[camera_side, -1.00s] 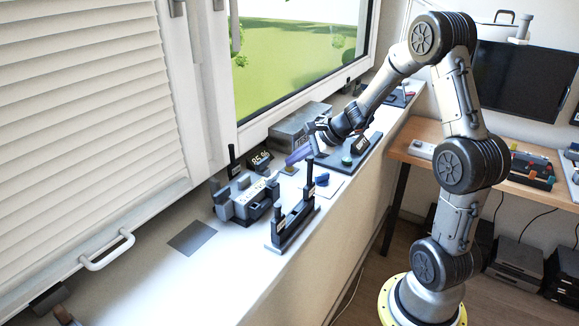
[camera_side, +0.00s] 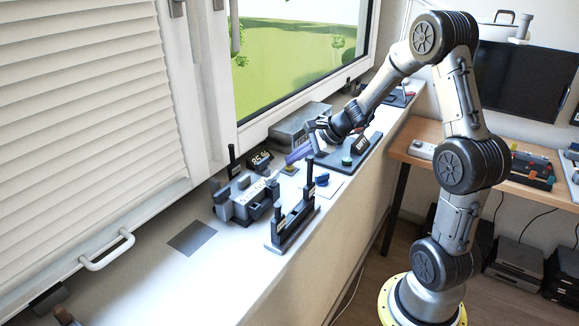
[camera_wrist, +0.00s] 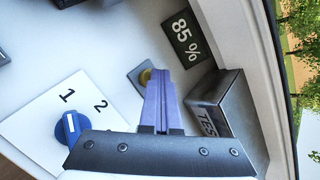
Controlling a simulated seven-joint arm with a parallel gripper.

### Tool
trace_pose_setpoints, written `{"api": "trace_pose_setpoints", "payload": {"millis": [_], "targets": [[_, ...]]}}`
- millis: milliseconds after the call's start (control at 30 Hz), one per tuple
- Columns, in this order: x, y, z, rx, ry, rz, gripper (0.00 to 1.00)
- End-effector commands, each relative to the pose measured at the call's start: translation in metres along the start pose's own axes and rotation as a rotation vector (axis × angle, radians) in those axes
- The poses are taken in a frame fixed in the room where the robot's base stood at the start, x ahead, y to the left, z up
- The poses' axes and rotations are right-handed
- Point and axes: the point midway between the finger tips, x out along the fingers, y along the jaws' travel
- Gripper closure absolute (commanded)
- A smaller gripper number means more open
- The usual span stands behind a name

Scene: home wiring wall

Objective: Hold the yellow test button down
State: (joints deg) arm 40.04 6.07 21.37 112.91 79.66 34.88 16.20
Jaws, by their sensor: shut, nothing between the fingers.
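The yellow test button (camera_wrist: 145,76) sits on a small grey plate in the wrist view, partly hidden by my fingers. In the side view my gripper (camera_side: 289,160) reaches down to the same spot. I cannot tell whether the tips touch the button or whether it is pressed. A display (camera_wrist: 186,38) beside it reads 85 %.
A grey box marked TEST (camera_wrist: 222,105) stands close to the fingers. A blue knob (camera_wrist: 70,127) sits on a white card marked 1 and 2. A black two-post stand (camera_side: 292,222) and a grey device (camera_side: 245,197) stand nearby. The sill's near end is mostly clear.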

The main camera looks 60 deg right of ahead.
Motion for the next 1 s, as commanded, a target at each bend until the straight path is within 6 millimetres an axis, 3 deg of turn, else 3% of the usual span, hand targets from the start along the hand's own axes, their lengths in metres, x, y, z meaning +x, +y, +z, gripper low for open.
{"api": "trace_pose_setpoints", "payload": {"millis": [633, 1000], "targets": [[-0.012, -0.009, 0.009, -0.003, 0.0, -0.002, 1.0], [-0.035, -0.026, 0.025, -0.004, -0.001, -0.004, 1.0]]}}
